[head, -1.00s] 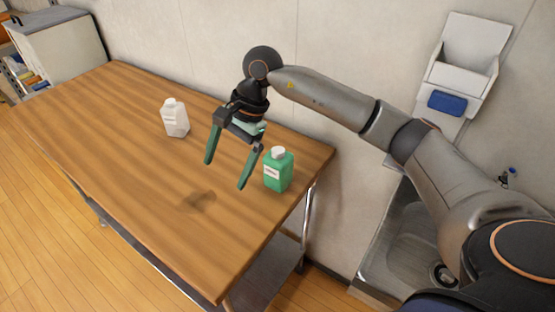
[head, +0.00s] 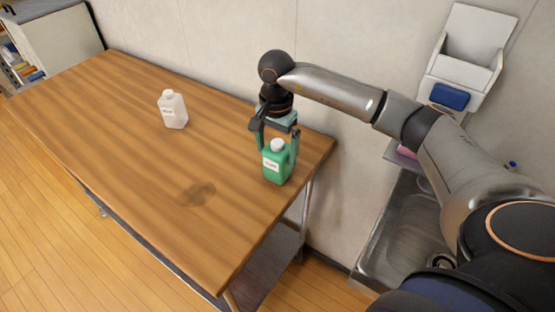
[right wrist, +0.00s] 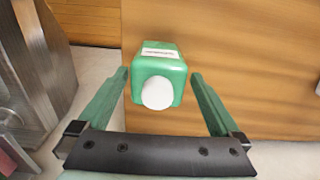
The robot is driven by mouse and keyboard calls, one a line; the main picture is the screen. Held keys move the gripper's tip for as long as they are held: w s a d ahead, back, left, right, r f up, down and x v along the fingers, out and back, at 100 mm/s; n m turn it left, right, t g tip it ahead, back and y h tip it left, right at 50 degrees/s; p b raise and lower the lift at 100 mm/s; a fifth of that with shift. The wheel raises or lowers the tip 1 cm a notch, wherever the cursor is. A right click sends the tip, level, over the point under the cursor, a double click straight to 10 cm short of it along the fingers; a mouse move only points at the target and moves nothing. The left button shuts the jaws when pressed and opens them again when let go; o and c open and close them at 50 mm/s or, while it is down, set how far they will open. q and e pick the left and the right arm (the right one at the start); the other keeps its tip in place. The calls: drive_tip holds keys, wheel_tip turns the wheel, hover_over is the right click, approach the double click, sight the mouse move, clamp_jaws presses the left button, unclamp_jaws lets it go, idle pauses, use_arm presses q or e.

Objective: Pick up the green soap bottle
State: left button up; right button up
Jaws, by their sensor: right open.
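The green soap bottle (head: 277,165) stands upright near the right end of the wooden table (head: 140,160). It has a white cap and a white label. My right gripper (head: 277,146) is over and behind the bottle, pointing down, with its fingers open around the upper part. In the right wrist view the bottle (right wrist: 160,75) shows cap-first between the two open green fingers (right wrist: 160,78), with a gap on each side. My left gripper is not in view.
A white bottle (head: 173,110) stands farther left on the table, towards the wall. A metal sink (head: 400,235) is right of the table. A wall holder (head: 465,60) with a blue sponge (head: 450,96) hangs above it. The table's left and front parts are clear.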

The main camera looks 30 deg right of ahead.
drive_tip(key=shift+s+d+f, duration=0.1)
drive_tip(key=shift+f, duration=1.75)
drive_tip(key=shift+r, duration=0.1)
clamp_jaws()
